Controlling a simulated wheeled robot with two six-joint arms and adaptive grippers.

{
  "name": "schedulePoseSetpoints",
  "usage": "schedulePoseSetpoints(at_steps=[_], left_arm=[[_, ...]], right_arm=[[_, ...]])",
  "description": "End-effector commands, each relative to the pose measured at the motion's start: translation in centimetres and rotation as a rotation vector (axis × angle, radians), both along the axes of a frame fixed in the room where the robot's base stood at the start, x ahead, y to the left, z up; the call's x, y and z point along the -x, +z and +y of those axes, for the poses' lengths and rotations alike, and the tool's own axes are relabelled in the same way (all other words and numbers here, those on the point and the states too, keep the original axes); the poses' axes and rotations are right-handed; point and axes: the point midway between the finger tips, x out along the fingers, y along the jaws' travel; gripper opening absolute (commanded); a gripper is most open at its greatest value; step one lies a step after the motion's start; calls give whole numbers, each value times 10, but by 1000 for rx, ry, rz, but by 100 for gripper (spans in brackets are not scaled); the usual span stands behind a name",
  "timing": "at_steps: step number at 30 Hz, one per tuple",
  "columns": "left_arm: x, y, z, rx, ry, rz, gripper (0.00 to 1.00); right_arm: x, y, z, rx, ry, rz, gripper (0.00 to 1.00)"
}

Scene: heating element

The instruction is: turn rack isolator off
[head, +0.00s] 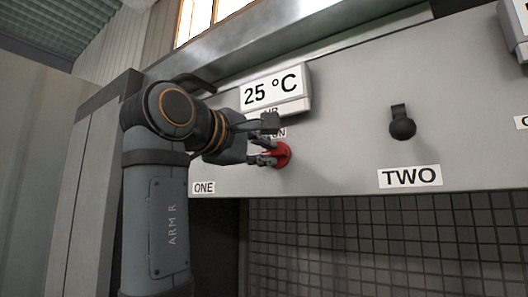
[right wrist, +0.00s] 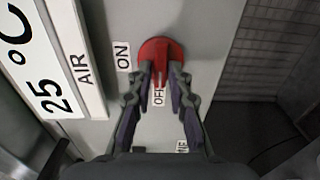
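The red rotary isolator knob (head: 281,154) is on the grey panel under the "25 °C" plate. It also shows in the right wrist view (right wrist: 160,50), where its handle points at the "OFF" label (right wrist: 159,98), away from the "ON" label (right wrist: 123,55). My right gripper (head: 264,152) is at the knob. In the right wrist view its two fingers (right wrist: 160,72) lie one on each side of the red handle, close to it. Whether they press on it I cannot tell. My left gripper is not in view.
The "25 °C" plate (head: 273,91) juts out just above the gripper. A black round knob (head: 402,128) sits to the right over the "TWO" label (head: 409,177). A wire mesh (head: 380,245) lies below the panel.

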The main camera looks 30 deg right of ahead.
Motion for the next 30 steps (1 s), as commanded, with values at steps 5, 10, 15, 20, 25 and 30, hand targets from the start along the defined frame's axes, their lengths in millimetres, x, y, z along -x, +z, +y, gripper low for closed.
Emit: schedulePoseSetpoints(at_steps=[5, 10, 15, 20, 25, 30], left_arm=[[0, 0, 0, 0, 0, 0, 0], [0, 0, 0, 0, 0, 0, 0], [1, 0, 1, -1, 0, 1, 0], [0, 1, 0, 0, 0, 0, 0], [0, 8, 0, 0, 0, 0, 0], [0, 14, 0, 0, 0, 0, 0]], right_arm=[[0, 0, 0, -1, 0, -1, 36], [0, 0, 0, -2, 0, -1, 36], [0, 0, 0, -2, 1, -1, 36], [0, 0, 0, -14, 1, -31, 36], [0, 3, 0, -93, 1, -223, 36], [0, 5, 0, -212, 2, -512, 36]])
